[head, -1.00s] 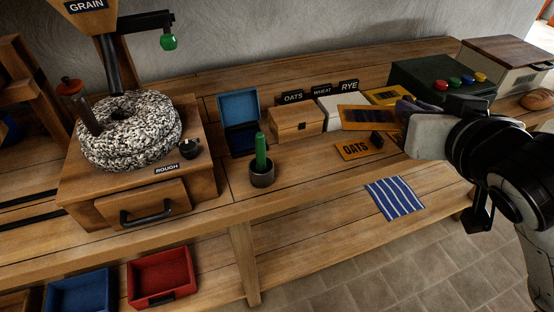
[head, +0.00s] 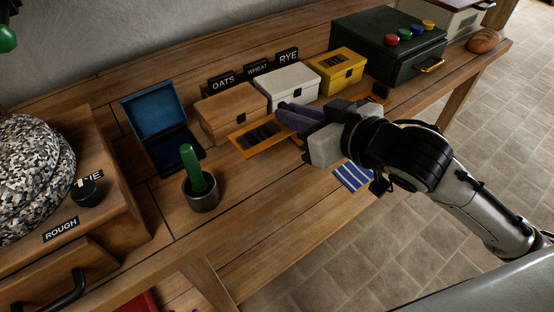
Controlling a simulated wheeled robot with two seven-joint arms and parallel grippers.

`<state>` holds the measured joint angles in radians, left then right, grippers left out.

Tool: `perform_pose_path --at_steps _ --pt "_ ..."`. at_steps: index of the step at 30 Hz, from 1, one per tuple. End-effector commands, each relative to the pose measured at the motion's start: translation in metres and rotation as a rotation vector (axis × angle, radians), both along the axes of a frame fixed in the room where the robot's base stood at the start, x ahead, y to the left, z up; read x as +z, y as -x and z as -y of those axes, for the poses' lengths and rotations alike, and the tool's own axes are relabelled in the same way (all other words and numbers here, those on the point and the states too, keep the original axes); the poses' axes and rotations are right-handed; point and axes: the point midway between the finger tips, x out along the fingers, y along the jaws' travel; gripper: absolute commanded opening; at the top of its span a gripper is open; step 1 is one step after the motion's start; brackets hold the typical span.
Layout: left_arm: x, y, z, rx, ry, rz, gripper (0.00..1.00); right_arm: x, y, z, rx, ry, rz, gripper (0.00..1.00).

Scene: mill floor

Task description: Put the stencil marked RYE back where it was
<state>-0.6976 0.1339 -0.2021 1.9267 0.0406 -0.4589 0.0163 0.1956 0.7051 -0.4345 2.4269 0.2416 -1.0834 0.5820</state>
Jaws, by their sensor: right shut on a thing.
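My right gripper (head: 287,119) is shut on an orange stencil with dark cut-outs (head: 258,139). It holds the stencil in front of the wooden box (head: 232,112) and the white box (head: 291,86). I cannot read the stencil's lettering or tell its height above the bench. Signs OATS (head: 222,82), WHEAT (head: 257,69) and RYE (head: 288,57) stand behind the boxes. An orange piece (head: 379,91) shows partly behind my right gripper. My left gripper is out of view.
A blue open box (head: 155,112) and a dark pot with a green thing in it (head: 202,191) stand left on the bench. A dark green case with coloured knobs (head: 385,52) and bread (head: 486,41) are at the right.

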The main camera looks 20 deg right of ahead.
Motion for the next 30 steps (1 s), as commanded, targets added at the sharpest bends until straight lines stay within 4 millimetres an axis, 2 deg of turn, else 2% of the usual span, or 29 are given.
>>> perform_pose_path --at_steps 1,4,11,18,29,30 --pt "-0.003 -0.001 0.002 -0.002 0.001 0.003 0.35 -0.014 0.001 0.000 0.001 0.000 -0.003 0.00" --pt "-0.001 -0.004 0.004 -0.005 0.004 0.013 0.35 -0.031 0.000 0.000 0.000 -0.001 -0.001 0.00" --pt "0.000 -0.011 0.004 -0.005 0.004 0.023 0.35 -0.049 0.000 0.000 0.000 -0.002 0.003 0.00" --pt "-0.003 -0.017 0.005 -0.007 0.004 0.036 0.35 -0.081 0.000 0.000 -0.002 0.000 0.001 0.00" --pt "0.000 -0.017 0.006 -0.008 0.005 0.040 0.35 -0.084 0.000 0.000 -0.001 -0.002 0.003 0.00" --pt "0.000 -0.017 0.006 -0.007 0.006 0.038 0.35 -0.085 0.000 0.000 -0.001 -0.001 0.000 0.15"
